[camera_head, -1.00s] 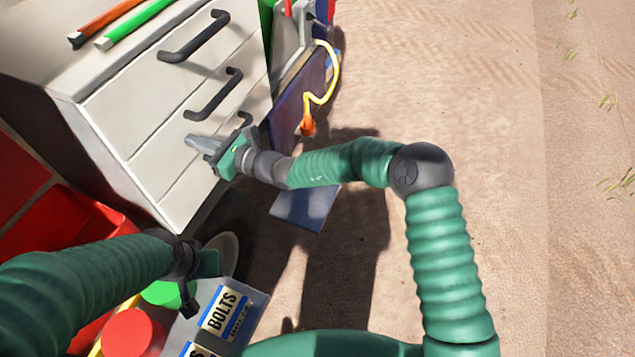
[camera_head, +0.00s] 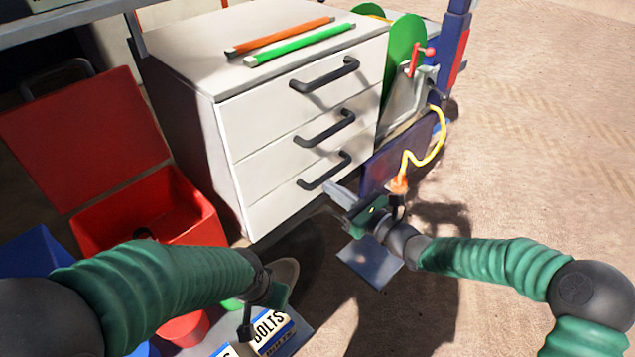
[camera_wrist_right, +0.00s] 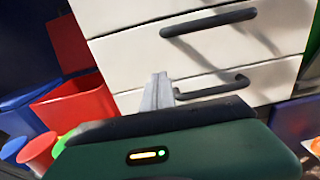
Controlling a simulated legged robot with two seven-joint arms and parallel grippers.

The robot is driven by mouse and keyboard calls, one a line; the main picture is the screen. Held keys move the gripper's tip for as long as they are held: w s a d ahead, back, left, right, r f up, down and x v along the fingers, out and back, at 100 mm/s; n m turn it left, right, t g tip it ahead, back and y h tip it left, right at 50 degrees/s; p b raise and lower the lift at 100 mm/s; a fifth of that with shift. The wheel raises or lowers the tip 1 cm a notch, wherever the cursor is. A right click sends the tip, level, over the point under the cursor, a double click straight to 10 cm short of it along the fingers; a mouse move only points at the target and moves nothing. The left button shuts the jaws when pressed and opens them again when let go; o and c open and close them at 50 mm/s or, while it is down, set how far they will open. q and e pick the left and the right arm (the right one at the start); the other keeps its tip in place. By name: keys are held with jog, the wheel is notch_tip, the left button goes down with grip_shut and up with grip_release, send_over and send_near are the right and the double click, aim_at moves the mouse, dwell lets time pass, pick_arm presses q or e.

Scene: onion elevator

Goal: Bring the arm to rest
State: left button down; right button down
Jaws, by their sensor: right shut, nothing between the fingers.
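My right gripper (camera_head: 339,195) is in front of the lower part of the white drawer cabinet (camera_head: 232,160), just below its lowest dark handle (camera_head: 325,171). Its fingers are together with nothing between them. In the right wrist view the closed fingers (camera_wrist_right: 157,92) point toward the drawer fronts. I cannot tell whether they touch the cabinet. All three drawers look shut. My left gripper (camera_head: 262,300) hangs at the lower left, over the bolts boxes, and its fingers are too hidden to read.
An open red box (camera_head: 195,215) stands left of the cabinet. Boxes labelled BOLTS (camera_head: 270,330) lie below my left gripper. An orange rod (camera_head: 280,36) and a green rod (camera_head: 300,43) lie on the cabinet top. A yellow cable (camera_head: 440,140) hangs at right. Sandy ground at right is clear.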

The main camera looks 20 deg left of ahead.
jog(key=s+d+f+n+g+h, duration=0.35)
jog(key=s+f+n, duration=0.2)
jog(key=s, duration=0.35)
jog(key=s+d+f+n+g+h, duration=0.25)
jog(key=s+f+n+g, duration=0.25)
jog(key=s+n, duration=0.25)
jog(key=s+d+n+h, duration=0.3)
jog(key=d, duration=0.5)
jog(key=s+d+n+t+h, duration=0.1)
jog(key=s+d+n+h, duration=0.2)
jog(key=d, duration=0.5)
jog(key=s+d+n+t+h, duration=0.1)
jog(key=s+d+n+h, duration=0.2)
jog(key=d, duration=0.6)
jog(key=shift+f+n+h, duration=0.3)
jog(key=shift+n, duration=0.7)
